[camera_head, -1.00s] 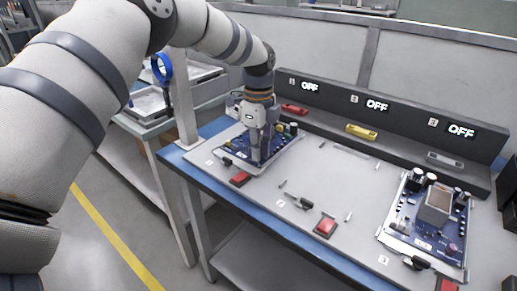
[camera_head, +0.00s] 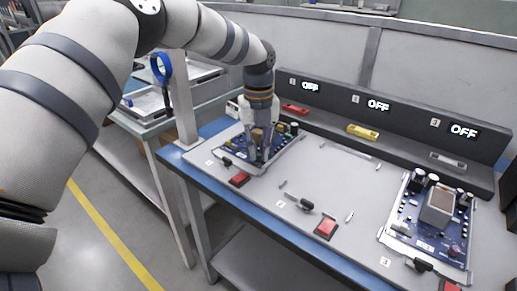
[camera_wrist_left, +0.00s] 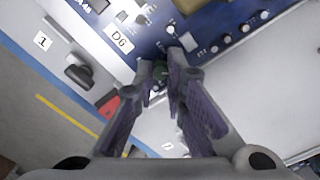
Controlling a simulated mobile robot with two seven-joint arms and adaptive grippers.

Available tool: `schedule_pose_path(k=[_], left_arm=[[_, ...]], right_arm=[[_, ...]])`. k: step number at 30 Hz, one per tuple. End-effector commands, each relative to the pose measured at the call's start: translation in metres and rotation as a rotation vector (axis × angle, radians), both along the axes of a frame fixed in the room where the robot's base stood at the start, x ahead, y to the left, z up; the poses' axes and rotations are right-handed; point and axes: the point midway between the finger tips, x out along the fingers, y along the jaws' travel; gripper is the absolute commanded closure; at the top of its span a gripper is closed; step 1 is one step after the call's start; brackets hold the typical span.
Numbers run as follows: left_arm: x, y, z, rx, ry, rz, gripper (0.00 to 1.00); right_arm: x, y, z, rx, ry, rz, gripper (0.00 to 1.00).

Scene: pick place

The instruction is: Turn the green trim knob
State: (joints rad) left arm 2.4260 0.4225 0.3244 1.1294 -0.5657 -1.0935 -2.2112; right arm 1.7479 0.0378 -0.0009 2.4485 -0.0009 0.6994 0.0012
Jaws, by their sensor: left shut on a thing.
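The blue circuit board (camera_head: 284,148) lies at the left end of the bench, at station 1. My left gripper (camera_head: 257,158) points down over its front edge and is shut. In the left wrist view, the fingertips (camera_wrist_left: 164,77) close around the small green trim knob (camera_wrist_left: 160,70) at the edge of the board (camera_wrist_left: 205,20). The fingers partly cover the knob, and its turn angle cannot be read. In the head view the gripper hides the knob. My right gripper is in neither view.
A second board (camera_head: 408,215) with capacitors stands at station 3 on the right. Red switches (camera_head: 326,227) and black toggles (camera_head: 304,204) line the front edge. Displays reading OFF (camera_head: 378,105) stand along the back. The middle of the bench is mostly clear.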

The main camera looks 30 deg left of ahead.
Motion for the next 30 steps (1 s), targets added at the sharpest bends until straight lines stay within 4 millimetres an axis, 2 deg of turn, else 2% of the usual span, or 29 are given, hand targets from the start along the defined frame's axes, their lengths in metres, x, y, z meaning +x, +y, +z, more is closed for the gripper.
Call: schedule_pose_path(k=[9, 25, 26, 28, 30], left_arm=[[0.0006, 0.0001, 0.0010, 0.000, -0.003, -0.105, 1.00], [0.0006, 0.0000, 0.0010, 0.000, -0.003, -0.125, 1.00], [0.0005, 0.0000, 0.0009, 0.000, -0.003, -0.125, 0.84], [0.0004, 0.0000, 0.0009, -0.001, -0.002, -0.125, 0.68], [0.0003, 0.0000, 0.0007, 0.000, -0.001, -0.125, 0.67]], right_arm=[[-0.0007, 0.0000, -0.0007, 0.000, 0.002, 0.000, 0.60], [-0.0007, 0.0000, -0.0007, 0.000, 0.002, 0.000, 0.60], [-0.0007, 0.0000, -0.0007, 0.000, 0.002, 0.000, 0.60], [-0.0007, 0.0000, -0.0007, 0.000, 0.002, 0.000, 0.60], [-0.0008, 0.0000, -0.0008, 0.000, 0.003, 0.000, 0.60]])
